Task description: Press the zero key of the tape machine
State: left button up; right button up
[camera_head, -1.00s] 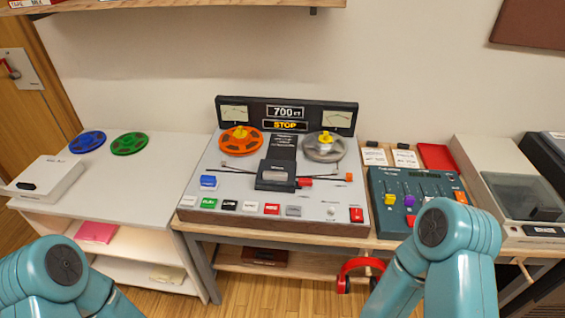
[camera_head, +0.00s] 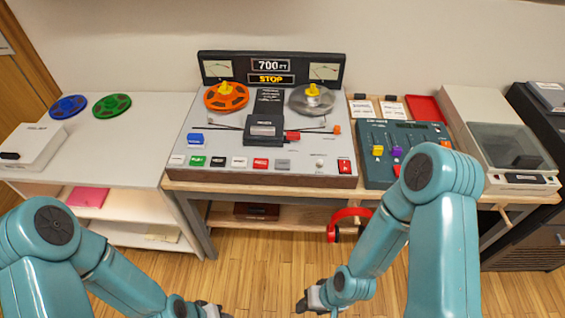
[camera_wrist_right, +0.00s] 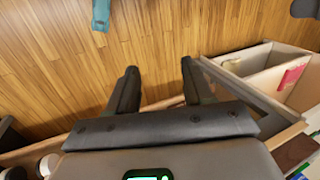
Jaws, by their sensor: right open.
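The tape machine (camera_head: 262,125) stands on the wooden bench, with an orange reel (camera_head: 226,98) and a grey reel (camera_head: 311,101). Its display reads 700 FT and STOP. Along its front is a row of small coloured keys, among them a green key (camera_head: 197,161) and a red key (camera_head: 260,163). A blue key (camera_head: 196,139) sits above the row at left. Labels are too small to tell which is the zero key. My right gripper (camera_head: 314,298) is low in front of the bench, apart from the machine; its open, empty fingers show in the right wrist view (camera_wrist_right: 159,68). My left gripper (camera_head: 212,309) is partly cut off.
A mixer (camera_head: 403,160) with coloured faders stands right of the machine, then a turntable (camera_head: 510,150). Red headphones (camera_head: 347,223) hang at the bench front. A white table (camera_head: 130,140) at left holds a blue and a green reel. The floor before the bench is clear.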

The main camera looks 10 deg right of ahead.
grip_shut()
dwell(1.5)
